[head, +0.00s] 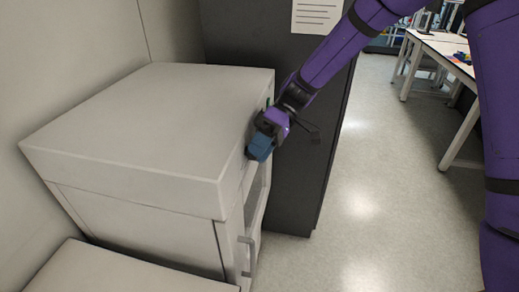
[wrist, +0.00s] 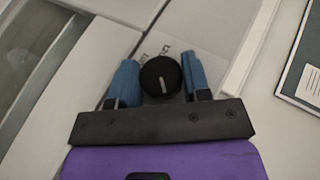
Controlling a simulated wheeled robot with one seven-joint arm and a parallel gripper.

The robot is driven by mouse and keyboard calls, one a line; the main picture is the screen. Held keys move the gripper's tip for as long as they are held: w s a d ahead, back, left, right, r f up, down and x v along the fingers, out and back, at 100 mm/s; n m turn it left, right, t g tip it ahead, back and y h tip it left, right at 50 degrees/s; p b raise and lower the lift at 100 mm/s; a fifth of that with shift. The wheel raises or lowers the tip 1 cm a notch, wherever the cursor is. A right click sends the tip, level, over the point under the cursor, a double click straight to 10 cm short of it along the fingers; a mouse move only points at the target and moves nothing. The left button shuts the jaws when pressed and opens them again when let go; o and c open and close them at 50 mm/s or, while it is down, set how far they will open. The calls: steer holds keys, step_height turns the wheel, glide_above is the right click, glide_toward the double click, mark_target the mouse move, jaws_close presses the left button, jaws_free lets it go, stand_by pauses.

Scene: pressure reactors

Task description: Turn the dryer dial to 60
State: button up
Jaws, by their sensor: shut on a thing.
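The dryer (head: 150,120) is a pale box-shaped cabinet at the left in the head view. Its dial (wrist: 160,76) is a round black knob with a light pointer line, in the middle of the wrist view. The pointer is close to upright in that picture, tilted slightly. My gripper (wrist: 160,80) has its two blue fingers on either side of the dial and is shut on it. In the head view my gripper (head: 260,147) is at the dryer's front face, and the dial is hidden there.
A dark grey cabinet (head: 285,100) with a paper sheet (head: 318,15) stands just behind my gripper. The dryer's handle (head: 249,255) sticks out below. Open floor (head: 370,190) lies to the right, with white tables (head: 445,50) farther back.

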steer(key=shift+f+m+g+y, duration=0.2)
steer(key=shift+m+g+y, duration=1.5)
steer(key=shift+g+y, duration=0.7)
steer(key=shift+f+m+g+y, duration=0.2)
steer(key=shift+m+g+y, duration=1.65)
steer(key=shift+g, duration=0.95)
steer(key=shift+y, duration=0.45)
steer(key=o, duration=0.9)
steer(key=v, duration=1.1)
